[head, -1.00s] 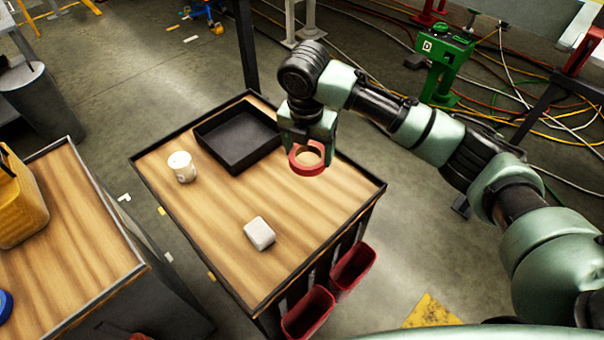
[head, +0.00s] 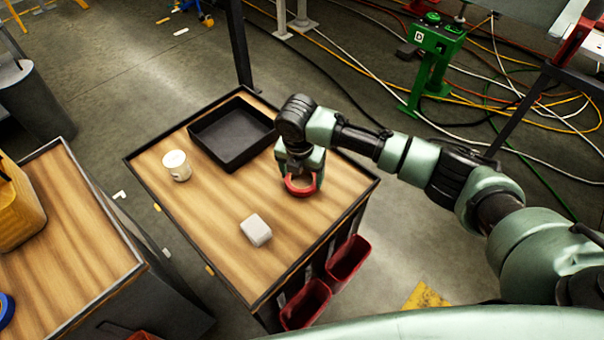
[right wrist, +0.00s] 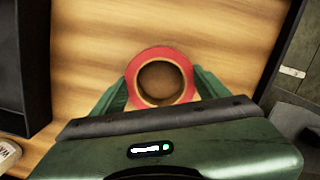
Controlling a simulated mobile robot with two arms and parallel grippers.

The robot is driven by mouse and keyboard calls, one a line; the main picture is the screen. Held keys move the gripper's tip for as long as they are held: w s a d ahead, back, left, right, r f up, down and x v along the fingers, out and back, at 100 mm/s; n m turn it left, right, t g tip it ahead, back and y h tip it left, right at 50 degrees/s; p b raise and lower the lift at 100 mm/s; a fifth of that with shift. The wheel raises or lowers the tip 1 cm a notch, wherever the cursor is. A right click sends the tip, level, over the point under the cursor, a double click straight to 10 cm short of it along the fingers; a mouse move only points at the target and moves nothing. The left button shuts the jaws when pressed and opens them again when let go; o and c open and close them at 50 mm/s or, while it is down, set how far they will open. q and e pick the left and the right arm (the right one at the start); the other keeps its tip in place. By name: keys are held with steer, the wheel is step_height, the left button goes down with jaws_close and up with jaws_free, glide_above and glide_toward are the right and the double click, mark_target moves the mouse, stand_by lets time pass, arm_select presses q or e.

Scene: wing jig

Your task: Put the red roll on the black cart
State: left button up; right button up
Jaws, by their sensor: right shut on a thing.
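The red roll (head: 301,194), a ring with a tan inner edge, is between the fingers of my right gripper (head: 300,175). The gripper is shut on it, with a green finger on each side of the roll (right wrist: 131,83) in the right wrist view. The roll is over the right part of the wood-topped black cart (head: 205,225), to the right of the tray. It is at or just above the surface; I cannot tell whether it touches. My left gripper is not in view.
A black tray (head: 234,158) sits at the cart's back. Red bins (head: 347,263) hang on the right side. Bare wood surrounds the roll.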

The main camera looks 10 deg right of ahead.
steer(key=shift+f, duration=0.15)
steer(key=o, duration=1.4)
step_height(320, 180, up, 12)
steer(key=s+b, duration=0.1)
steer(key=shift+a+b, duration=0.35)
steer(key=shift+a, duration=0.05)
steer(key=shift+s, duration=0.1)
